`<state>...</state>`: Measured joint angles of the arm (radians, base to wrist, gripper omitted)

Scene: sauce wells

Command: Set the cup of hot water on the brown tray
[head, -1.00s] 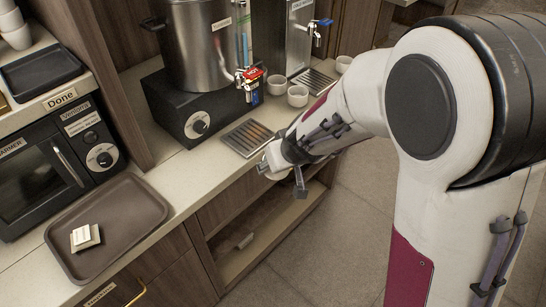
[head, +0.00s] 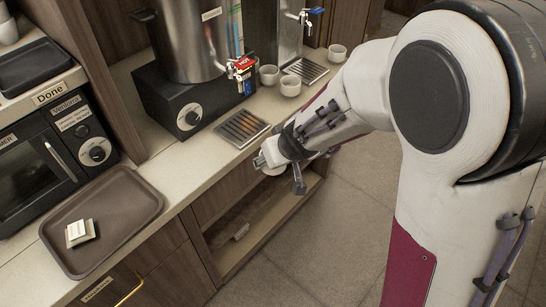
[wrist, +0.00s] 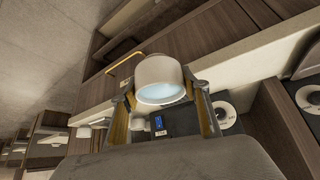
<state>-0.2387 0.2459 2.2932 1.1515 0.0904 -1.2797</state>
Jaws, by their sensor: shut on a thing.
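My gripper (wrist: 162,92) is shut on a white cup (wrist: 156,70), one finger on each side in the wrist view. Pale blue water shows inside the cup's mouth. In the head view my gripper (head: 268,161) hangs in front of the counter's front edge, right of the brown tray, and hides most of the cup. The brown tray (head: 140,222) lies on the counter at the lower left. A small stack of whitish square pieces (head: 80,232) sits on its left part.
A metal urn (head: 190,40) on a black base stands behind a drip grate (head: 240,128). Several white cups (head: 290,86) stand at the back right. A black warmer (head: 50,150) is behind the tray. The counter between tray and grate (head: 185,165) is clear.

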